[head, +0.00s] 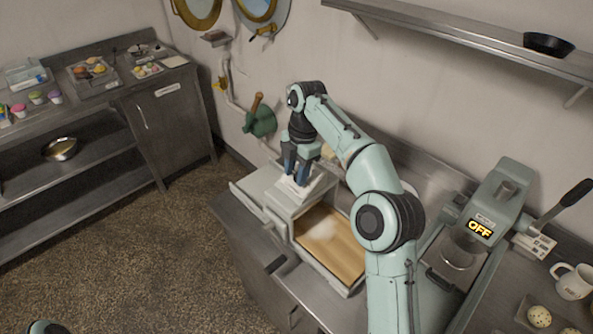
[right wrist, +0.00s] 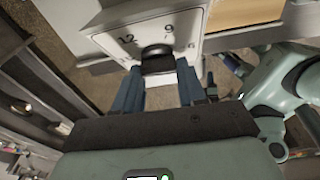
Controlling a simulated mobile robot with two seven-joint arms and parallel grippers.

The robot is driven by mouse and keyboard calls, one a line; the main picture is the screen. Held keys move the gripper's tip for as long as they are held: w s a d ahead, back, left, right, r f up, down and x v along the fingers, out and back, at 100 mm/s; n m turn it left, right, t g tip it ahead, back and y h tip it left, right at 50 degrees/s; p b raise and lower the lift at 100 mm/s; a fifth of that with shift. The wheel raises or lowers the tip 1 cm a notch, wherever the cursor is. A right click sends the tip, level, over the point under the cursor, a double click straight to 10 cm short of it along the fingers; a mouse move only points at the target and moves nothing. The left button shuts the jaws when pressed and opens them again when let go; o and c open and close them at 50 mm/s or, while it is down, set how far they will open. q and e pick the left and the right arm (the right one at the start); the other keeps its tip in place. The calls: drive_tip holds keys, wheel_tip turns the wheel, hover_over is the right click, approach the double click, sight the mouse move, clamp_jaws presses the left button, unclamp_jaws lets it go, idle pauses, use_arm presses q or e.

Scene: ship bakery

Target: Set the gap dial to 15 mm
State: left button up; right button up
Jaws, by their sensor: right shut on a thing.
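The gap dial is a dark knob (right wrist: 157,55) on a pale face plate (right wrist: 110,38) in the right wrist view. The figures 12 and 9 can be read on the plate; a smaller mark to the right is unclear. The knob's pointer and the figure 15 cannot be made out. My right gripper (right wrist: 157,85) is shut on the knob, one blue finger on each side. In the head view my right gripper (head: 296,172) points down at the pale top of the machine (head: 268,192), and the knob is hidden there. My left gripper is not in view.
The machine's wooden bed (head: 330,245) holds a pale dusting. A press with an OFF display (head: 480,229) stands to the right, near a white mug (head: 573,281). A wall shelf (head: 470,38) holds a black pan (head: 548,44). A steel counter (head: 110,92) stands left across open floor.

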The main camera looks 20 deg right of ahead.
drive_tip(key=shift+n+g, duration=0.3)
drive_tip(key=shift+n, duration=0.1)
drive_tip(key=o, duration=1.1)
drive_tip(key=shift+d, duration=0.1)
drive_tip(key=shift+c, duration=0.2)
